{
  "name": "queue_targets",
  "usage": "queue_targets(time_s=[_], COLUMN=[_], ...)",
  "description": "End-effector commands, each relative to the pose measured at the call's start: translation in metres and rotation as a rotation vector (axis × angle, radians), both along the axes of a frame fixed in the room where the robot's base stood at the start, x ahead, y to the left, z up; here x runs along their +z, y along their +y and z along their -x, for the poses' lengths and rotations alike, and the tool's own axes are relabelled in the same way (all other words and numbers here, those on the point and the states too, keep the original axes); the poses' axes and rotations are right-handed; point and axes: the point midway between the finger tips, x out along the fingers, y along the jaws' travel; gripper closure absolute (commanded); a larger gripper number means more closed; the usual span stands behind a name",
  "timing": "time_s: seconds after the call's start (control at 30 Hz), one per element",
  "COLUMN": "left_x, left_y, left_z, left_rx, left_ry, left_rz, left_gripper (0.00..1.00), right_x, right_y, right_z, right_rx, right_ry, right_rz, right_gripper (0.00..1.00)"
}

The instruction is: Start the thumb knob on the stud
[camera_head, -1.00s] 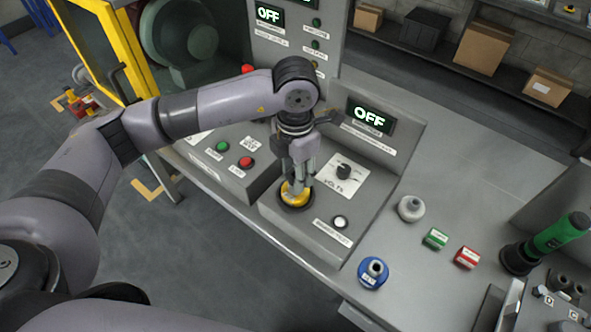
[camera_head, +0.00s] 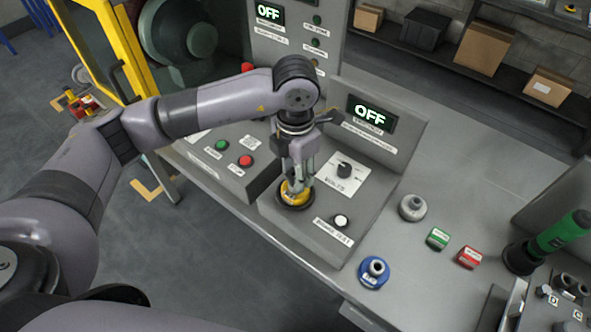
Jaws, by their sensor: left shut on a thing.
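My left gripper (camera_head: 296,188) points straight down over the grey sloped console and is shut on a yellow knob (camera_head: 293,194). The knob sits at a dark round base on the console's left part. The stud is hidden beneath the knob and fingers, so I cannot tell how far the knob is on it. My right gripper is not in view.
The console (camera_head: 318,225) also bears a black dial (camera_head: 344,168), a white button (camera_head: 341,221) and a display (camera_head: 370,115) reading OFF. A blue ring-shaped part (camera_head: 373,272), a grey knob (camera_head: 412,207), a green block (camera_head: 437,239) and a red block (camera_head: 470,257) stand on the bench.

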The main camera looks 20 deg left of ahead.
Motion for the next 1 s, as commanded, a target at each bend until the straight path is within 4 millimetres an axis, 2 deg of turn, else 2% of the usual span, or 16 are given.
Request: queue_targets(time_s=[0.17, 0.7, 1.0], left_x=[-0.003, -0.004, -0.002], left_y=[0.0, 0.001, 0.001], left_z=[0.0, 0.0, 0.001], left_rx=[-0.05, -0.382, -0.453], left_ry=[0.001, 0.001, 0.004], left_rz=[-0.001, -0.002, -0.002], left_gripper=[0.84, 0.84, 0.84], right_x=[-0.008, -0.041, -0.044], right_y=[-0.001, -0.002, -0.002], right_z=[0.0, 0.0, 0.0], right_rx=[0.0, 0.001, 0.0], right_ry=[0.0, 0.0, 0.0], right_rz=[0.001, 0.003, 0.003], right_gripper=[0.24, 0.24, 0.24])
